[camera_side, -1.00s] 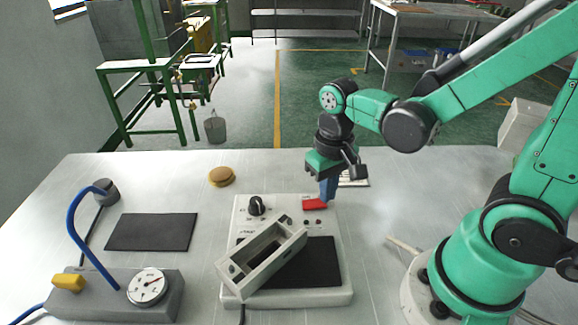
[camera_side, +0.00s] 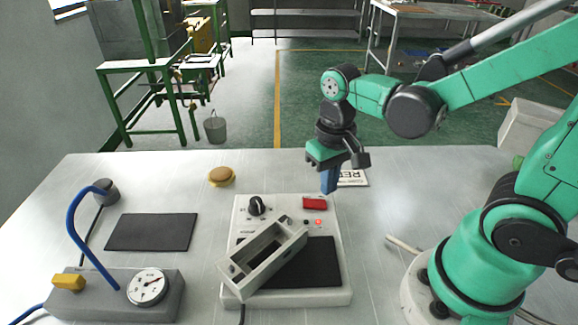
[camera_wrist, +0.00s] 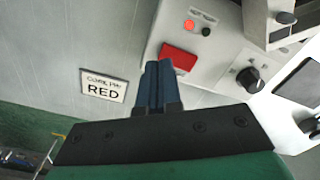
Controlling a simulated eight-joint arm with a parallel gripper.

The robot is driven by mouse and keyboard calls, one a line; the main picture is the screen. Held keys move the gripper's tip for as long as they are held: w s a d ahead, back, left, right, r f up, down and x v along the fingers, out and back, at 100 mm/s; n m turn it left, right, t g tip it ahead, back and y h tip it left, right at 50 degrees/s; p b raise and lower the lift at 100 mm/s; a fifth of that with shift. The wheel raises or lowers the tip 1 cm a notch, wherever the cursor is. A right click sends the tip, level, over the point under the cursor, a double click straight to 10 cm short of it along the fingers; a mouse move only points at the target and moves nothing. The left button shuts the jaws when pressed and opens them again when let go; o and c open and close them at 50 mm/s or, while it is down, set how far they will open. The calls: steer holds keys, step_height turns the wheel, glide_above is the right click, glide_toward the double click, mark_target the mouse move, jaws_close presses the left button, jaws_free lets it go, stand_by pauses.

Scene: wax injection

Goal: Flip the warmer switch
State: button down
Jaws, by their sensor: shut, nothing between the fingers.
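The warmer (camera_side: 233,288) is a white box with a dark plate, a black knob (camera_side: 257,205) and a red rocker switch (camera_side: 315,203) at its back right. A small light (camera_side: 318,222) in front of the switch glows red; it also shows lit in the wrist view (camera_wrist: 189,24). In the wrist view the red switch (camera_wrist: 178,57) lies just beyond my fingertips. My gripper (camera_side: 328,190) has blue fingers, shut together and empty, pointing down above and just right of the switch. A gap to the switch shows in the side view.
A pale rectangular frame (camera_side: 262,262) lies askew on the warmer. A sign reading RED (camera_wrist: 104,86) lies behind it. At left are a grey unit with a gauge (camera_side: 148,287), a dark mat (camera_side: 151,232) and a blue hose. A tan round piece (camera_side: 221,176) sits behind.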

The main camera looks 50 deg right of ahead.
mark_target(322, 202)
steer(key=shift+r, duration=2.2)
steer(key=n+t, duration=0.1)
steer(key=t, duration=0.1)
steer(key=w+r+n+t, duration=0.1)
steer(key=t, duration=0.1)
steer(key=w+r+n+t, duration=0.1)
steer(key=t, duration=0.2)
steer(key=shift+w+a, duration=0.1)
steer(key=shift+a, duration=0.25)
